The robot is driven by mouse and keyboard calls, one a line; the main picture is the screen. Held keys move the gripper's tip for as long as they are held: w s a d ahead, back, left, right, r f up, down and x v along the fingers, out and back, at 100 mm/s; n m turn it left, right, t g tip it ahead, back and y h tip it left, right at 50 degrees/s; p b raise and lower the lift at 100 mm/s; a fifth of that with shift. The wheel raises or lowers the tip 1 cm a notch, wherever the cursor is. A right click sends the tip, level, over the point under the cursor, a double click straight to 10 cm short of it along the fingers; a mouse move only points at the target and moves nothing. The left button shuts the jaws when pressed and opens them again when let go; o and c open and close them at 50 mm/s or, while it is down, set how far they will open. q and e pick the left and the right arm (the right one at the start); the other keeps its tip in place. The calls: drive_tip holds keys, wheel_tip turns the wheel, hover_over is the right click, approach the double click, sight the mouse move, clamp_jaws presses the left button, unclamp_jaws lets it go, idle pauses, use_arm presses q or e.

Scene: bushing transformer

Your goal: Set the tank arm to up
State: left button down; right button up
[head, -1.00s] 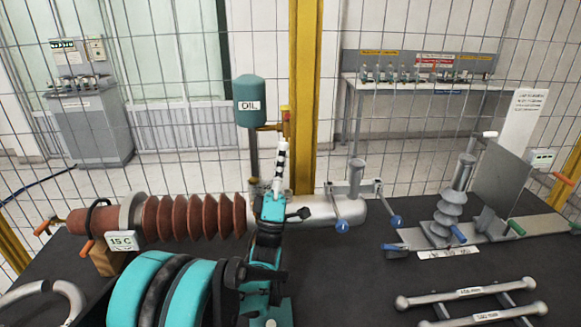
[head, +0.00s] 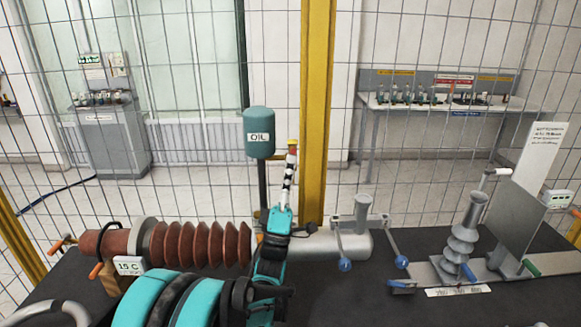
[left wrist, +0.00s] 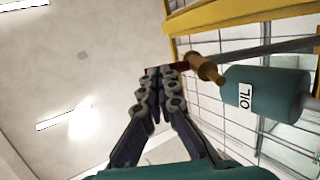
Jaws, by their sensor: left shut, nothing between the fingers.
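The teal oil tank (head: 259,135), labelled OIL, stands on a dark post behind the brown ribbed bushing (head: 190,243). A short brass fitting with a red end (head: 292,147) sticks out to its right; it is probably the tank arm. My left gripper (head: 290,165) points up from below, its tip at or just under the fitting. In the left wrist view its fingers (left wrist: 160,72) are shut and empty. The brass fitting (left wrist: 207,70) is just right of the fingertips, and red shows behind them. I cannot tell whether they touch. My right gripper is not in view.
A yellow post (head: 316,110) and wire fence stand close behind the tank. A grey cylinder (head: 340,243) with blue-knobbed levers is to the right of my arm. Further right stands a grey ribbed insulator (head: 462,240).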

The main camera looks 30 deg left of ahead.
sight(290, 141)
use_arm(q)
drive_tip(key=r+n+g+p, duration=0.1)
drive_tip(key=r+p, duration=0.1)
drive_tip(key=w+a+r+n+g+y+p, duration=0.1)
drive_tip(key=r+p, duration=0.1)
drive_tip(key=p, duration=0.1)
drive_tip(key=w+r+g+y+p, duration=0.1)
drive_tip(key=r+p, duration=0.2)
drive_tip(key=shift+w+a+n+g, duration=0.25)
drive_tip(key=shift+a+n+g, duration=0.05)
drive_tip(key=shift+n, duration=0.1)
drive_tip(key=w+a+r+g+p, duration=0.1)
drive_tip(key=w+r+n+g+p, duration=0.1)
drive_tip(key=p, duration=0.1)
drive_tip(key=shift+w+a+r+p, duration=0.3)
drive_tip(key=shift+w+a, duration=0.05)
drive_tip(key=shift+w, duration=0.05)
drive_tip(key=shift+w+a+r+p, duration=0.3)
drive_tip(key=shift+w+a+r, duration=0.1)
drive_tip(key=shift+w, duration=0.2)
drive_tip(key=shift+f, duration=0.2)
